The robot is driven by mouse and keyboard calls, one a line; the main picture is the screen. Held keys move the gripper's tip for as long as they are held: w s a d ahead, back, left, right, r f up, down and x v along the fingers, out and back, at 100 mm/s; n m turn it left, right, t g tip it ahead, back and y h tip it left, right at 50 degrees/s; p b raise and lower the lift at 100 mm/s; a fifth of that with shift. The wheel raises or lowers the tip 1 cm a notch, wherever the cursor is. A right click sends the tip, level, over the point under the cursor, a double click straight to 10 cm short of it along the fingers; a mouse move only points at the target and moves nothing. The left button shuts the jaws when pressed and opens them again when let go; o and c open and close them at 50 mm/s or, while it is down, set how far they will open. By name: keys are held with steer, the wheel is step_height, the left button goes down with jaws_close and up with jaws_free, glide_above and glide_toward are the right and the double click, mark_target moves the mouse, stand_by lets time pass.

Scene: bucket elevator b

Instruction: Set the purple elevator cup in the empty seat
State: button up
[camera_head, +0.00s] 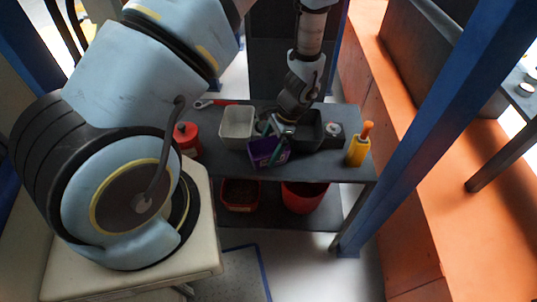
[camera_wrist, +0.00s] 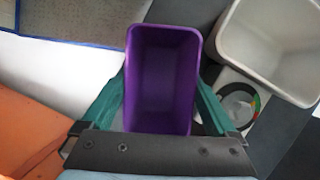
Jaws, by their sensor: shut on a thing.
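The purple elevator cup (camera_head: 266,153) is held at the front edge of a dark table in the head view. In the wrist view the purple cup (camera_wrist: 163,75) shows its open mouth and empty inside. My gripper (camera_head: 277,143) has teal fingers shut on the cup; in the wrist view the fingers (camera_wrist: 163,105) press its left and right sides. No empty seat can be clearly made out in either view.
On the table (camera_head: 215,168) stand a pale grey bin (camera_head: 237,123), a dark bin (camera_head: 309,130), a red container (camera_head: 187,137) and a yellow bottle (camera_head: 357,150). Red bins (camera_head: 304,196) sit on the lower shelf. A blue post (camera_head: 420,120) rises at right.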

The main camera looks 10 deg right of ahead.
jaws_close()
steer(key=shift+r, duration=0.15)
